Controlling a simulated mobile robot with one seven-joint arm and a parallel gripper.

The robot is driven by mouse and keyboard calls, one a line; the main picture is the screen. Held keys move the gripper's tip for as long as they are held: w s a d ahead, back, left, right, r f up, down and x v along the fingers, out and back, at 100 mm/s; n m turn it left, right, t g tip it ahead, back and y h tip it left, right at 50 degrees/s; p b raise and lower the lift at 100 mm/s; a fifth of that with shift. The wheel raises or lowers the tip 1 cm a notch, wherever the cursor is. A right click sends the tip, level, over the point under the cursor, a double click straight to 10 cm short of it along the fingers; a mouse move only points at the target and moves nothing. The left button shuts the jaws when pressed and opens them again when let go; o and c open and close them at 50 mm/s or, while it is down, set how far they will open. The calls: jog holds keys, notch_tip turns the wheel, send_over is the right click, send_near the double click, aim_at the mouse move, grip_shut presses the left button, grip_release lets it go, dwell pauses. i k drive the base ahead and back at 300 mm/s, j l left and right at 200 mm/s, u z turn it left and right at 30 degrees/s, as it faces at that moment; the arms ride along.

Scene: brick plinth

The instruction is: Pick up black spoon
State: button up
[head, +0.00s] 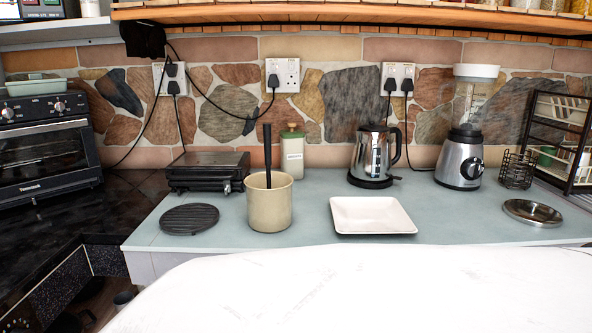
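A thin black handle, which looks like that of the black spoon (267,146), stands nearly upright out of a beige crock (270,208). Its lower end is hidden inside the crock. The crock stands near the front of the pale blue-grey counter (315,222), left of the middle of the picture. My gripper is not in the head view.
A dark round trivet (189,219) and a sandwich press (206,171) are left of the crock. A white square plate (372,215) is to its right. A green-lidded jar (292,153) and a kettle (374,156) stand behind. A white surface (370,290) fills the foreground. A wooden shelf (350,14) overhangs above.

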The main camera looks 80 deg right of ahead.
aim_at(268, 127)
jog(key=z, duration=2.25)
jog(key=j+z, duration=0.35)
jog(key=j, duration=0.15)
jog(key=i, duration=0.05)
